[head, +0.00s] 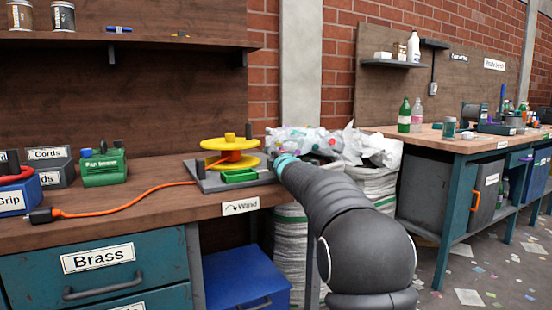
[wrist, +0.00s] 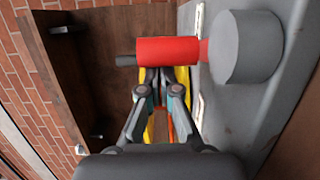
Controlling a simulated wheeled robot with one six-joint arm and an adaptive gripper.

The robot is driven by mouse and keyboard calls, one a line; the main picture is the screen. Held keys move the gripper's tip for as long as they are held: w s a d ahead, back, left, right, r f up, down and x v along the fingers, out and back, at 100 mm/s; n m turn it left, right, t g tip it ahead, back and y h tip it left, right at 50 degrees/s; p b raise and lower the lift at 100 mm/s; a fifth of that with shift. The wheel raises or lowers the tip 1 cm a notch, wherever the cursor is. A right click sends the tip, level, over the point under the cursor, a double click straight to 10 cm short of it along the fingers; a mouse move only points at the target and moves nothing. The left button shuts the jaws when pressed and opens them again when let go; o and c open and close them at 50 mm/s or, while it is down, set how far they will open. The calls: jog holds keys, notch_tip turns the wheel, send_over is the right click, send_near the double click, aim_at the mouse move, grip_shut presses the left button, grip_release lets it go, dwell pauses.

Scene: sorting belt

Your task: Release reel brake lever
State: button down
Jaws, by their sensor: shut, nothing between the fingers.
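The reel brake lever shows in the wrist view as a red sleeve (wrist: 168,51) on a bar with a dark tip at its left. A thick grey round hub (wrist: 246,48) is at its right end. My gripper (wrist: 163,74) is shut and empty, its fingertips right at the lower edge of the red sleeve; I cannot tell whether they touch. The yellow reel (wrist: 182,76) shows behind the fingers. In the head view the yellow reel (head: 229,144) stands on a grey base plate (head: 207,184); the lever is not distinguishable there, near my arm's end.
An orange cord (head: 130,202) runs from the reel to a black plug (head: 41,215) on the bench. A green tray (head: 238,176) lies in front of the reel. A green box (head: 104,168) stands left. White sacks (head: 372,180) stand right of the bench.

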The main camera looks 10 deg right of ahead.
dwell(0.5)
jog(key=shift+s+a+f+b, duration=0.2)
jog(key=shift+a+b, duration=0.3)
jog(key=shift+b, duration=0.25)
jog(key=a+b, duration=0.1)
jog(key=s+a+b, duration=0.1)
jog(key=a, duration=0.1)
jog(key=shift+a+r+b, duration=0.15)
jog(key=shift+b, duration=0.2)
jog(key=shift+s+a+r, duration=0.1)
jog(key=shift+s+a, duration=0.25)
jog(key=shift+s, duration=0.45)
jog(key=shift+s+a+p, duration=0.2)
jog(key=shift+s+a, duration=0.4)
jog(key=shift+s, duration=0.55)
jog(key=shift+s+a+p, duration=0.15)
jog(key=shift+s+a, duration=0.5)
jog(key=shift+s, duration=0.45)
jog(key=shift+s+a+p, duration=0.2)
jog(key=shift+s+a, duration=0.4)
jog(key=shift+s, duration=0.55)
